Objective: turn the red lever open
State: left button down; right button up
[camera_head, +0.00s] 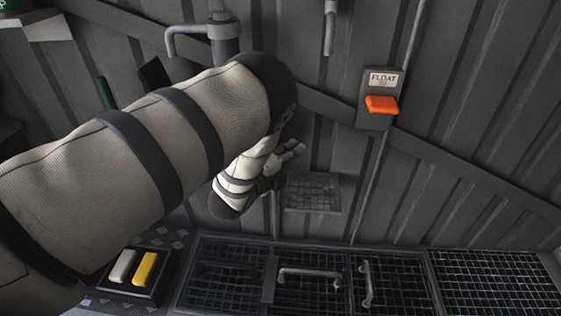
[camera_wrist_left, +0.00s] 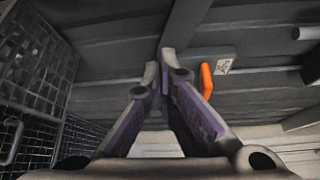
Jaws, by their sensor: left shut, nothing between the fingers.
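An orange-red lever (camera_head: 382,104) sticks out from a grey plate (camera_head: 371,120) labelled FLOAT on the corrugated wall. My left arm covers much of the left of the head view. My right gripper is not in view.
A grey pipe spout (camera_head: 204,38) and a vertical pipe (camera_head: 330,25) are on the wall above. A small mesh shelf (camera_head: 313,192) is below the gripper. Handled grates (camera_head: 310,271) lie along the bottom. A box with white and yellow blocks (camera_head: 133,270) is bottom left.

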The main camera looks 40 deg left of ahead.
pick_arm(q)
jog(key=a, duration=0.1)
jog(key=s+a, duration=0.1)
jog(key=a, duration=0.1)
jog(key=shift+s+a+r, duration=0.25)
jog(key=shift+s+a, duration=0.1)
jog(key=shift+a, duration=0.1)
jog(key=shift+s+a+r+p, duration=0.25)
jog(key=shift+s+a+p, duration=0.1)
jog(key=shift+a+p, duration=0.45)
jog(key=shift+d, duration=0.15)
